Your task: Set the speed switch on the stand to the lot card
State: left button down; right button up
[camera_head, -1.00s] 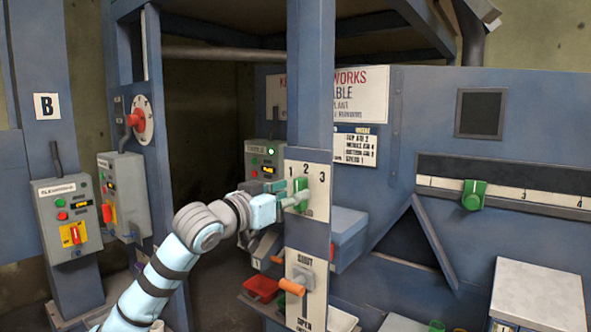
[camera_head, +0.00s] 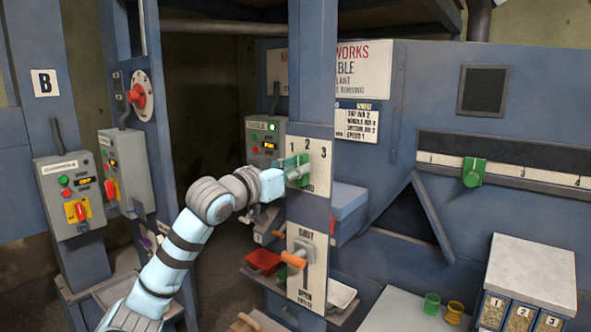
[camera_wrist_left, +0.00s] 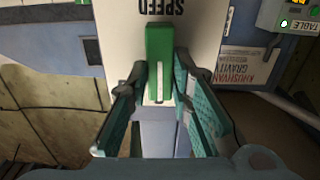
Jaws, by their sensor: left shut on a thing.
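The green speed switch (camera_head: 303,170) sits on a white plate (camera_head: 320,150) marked 1, 2, 3 on the blue post. My left gripper (camera_head: 288,173) reaches it from the left and is shut on it. In the left wrist view the green knob (camera_wrist_left: 160,62) with its white line stands between the fingertips, and the word SPEED on the plate appears upside down. The fingers partly hide the knob in the head view, so I cannot tell which number it points at. The lot card (camera_head: 357,122) hangs behind the post; its last line looks like SPEED 1. My right gripper is not in view.
Below the switch is a gate plate (camera_head: 307,270) with an orange handle (camera_head: 293,259). A red tray (camera_head: 264,260) is behind the post. A green slider (camera_head: 473,172) is on the right wall. Control boxes (camera_head: 70,195) stand at left. Sample bins (camera_head: 521,318) are at lower right.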

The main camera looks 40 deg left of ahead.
pick_arm(q)
jog(key=n, duration=0.5)
jog(key=n+b, duration=0.1)
jog(key=n, duration=0.2)
jog(key=shift+a, duration=0.25)
jog(key=shift+n, duration=0.4)
jog(key=c, duration=1.4)
grip_release()
jog(key=shift+w+f, duration=0.1)
jog(key=shift+c, duration=0.2)
